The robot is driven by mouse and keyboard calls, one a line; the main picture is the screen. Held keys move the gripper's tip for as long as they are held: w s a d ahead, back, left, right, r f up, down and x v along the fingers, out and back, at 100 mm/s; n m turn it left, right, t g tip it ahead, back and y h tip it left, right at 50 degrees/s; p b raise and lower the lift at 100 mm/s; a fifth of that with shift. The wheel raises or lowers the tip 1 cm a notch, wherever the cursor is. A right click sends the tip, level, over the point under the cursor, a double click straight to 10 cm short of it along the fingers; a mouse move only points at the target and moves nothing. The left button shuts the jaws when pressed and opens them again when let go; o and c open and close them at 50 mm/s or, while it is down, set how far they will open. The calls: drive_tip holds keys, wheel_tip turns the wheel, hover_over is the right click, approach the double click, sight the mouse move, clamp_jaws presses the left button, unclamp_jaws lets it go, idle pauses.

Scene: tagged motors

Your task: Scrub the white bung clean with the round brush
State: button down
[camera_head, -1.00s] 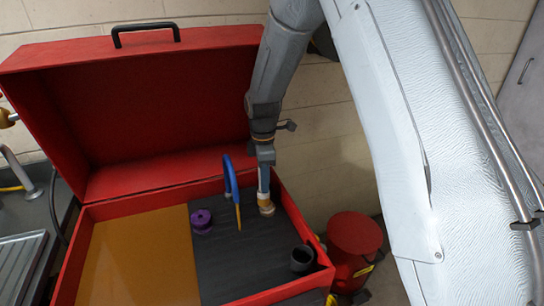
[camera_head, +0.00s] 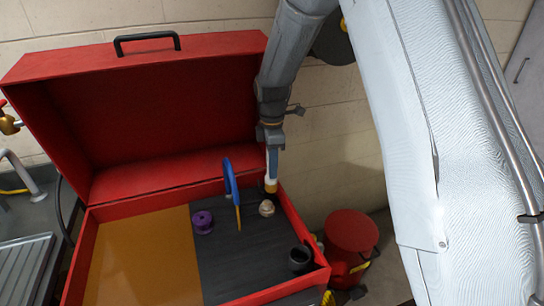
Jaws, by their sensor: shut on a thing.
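My gripper (camera_head: 271,146) points down over the right part of the open red case. It is shut on the round brush (camera_head: 271,184), whose pale shaft and yellowish lower end show below the jaws. The white bung (camera_head: 266,209), cream coloured and small, stands on the dark mat (camera_head: 240,265) just below the brush end. The brush tip appears at or just above and behind the bung; I cannot tell whether they touch.
A blue curved tool (camera_head: 231,182) with a yellow tip stands left of the bung. Further left is a purple spool (camera_head: 202,222). A black cup (camera_head: 300,258) stands at the mat's front right. The red case's lid (camera_head: 150,130) rises behind. A red canister (camera_head: 350,232) stands outside, right.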

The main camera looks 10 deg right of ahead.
drive_tip(key=shift+r+p, duration=0.55)
drive_tip(key=shift+r, duration=0.7)
drive_tip(key=shift+s, duration=0.1)
